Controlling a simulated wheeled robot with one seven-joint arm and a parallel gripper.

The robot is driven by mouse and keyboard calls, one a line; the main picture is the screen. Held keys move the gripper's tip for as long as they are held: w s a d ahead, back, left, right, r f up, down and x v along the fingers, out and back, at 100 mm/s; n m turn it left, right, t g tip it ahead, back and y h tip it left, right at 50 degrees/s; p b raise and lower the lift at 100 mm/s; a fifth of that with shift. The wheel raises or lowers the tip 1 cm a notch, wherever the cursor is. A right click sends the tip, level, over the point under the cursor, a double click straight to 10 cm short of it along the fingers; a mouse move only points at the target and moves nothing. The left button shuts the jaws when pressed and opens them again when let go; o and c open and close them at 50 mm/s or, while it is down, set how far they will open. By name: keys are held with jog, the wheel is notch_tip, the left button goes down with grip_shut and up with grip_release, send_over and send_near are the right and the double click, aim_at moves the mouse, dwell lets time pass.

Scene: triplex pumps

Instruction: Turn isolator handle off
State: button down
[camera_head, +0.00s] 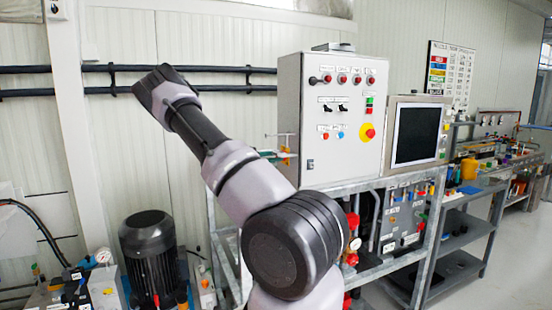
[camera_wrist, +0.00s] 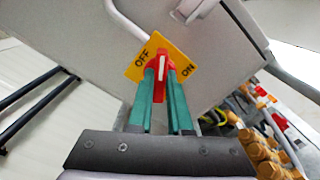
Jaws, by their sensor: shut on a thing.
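The isolator handle (camera_wrist: 160,66) is red with a white stripe and sits on a yellow plate (camera_wrist: 136,71) marked OFF and ON. In the wrist view, the stripe points roughly up, with OFF to its upper left and ON to its right. My gripper (camera_wrist: 164,72) has green fingers, one on each side of the handle, and is shut on it. In the head view, my gripper (camera_head: 284,156) is at the left side of the grey control cabinet (camera_head: 340,165). The handle is too small to read there.
A red and yellow knob (camera_head: 367,132), lamps and switches are on the cabinet front. A monitor (camera_head: 417,134) stands to its right. Bent pale tubing (camera_wrist: 125,20) passes close to the plate. A black motor (camera_head: 149,250) stands at lower left.

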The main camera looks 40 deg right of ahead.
jog(key=n, duration=1.1)
jog(key=shift+n, duration=0.3)
dwell(0.4)
jog(key=c, duration=0.8)
grip_release()
jog(key=shift+c, duration=0.2)
jog(key=shift+a, duration=0.1)
jog(key=v, duration=1)
jog(key=shift+a, duration=0.3)
jog(key=shift+w, duration=0.15)
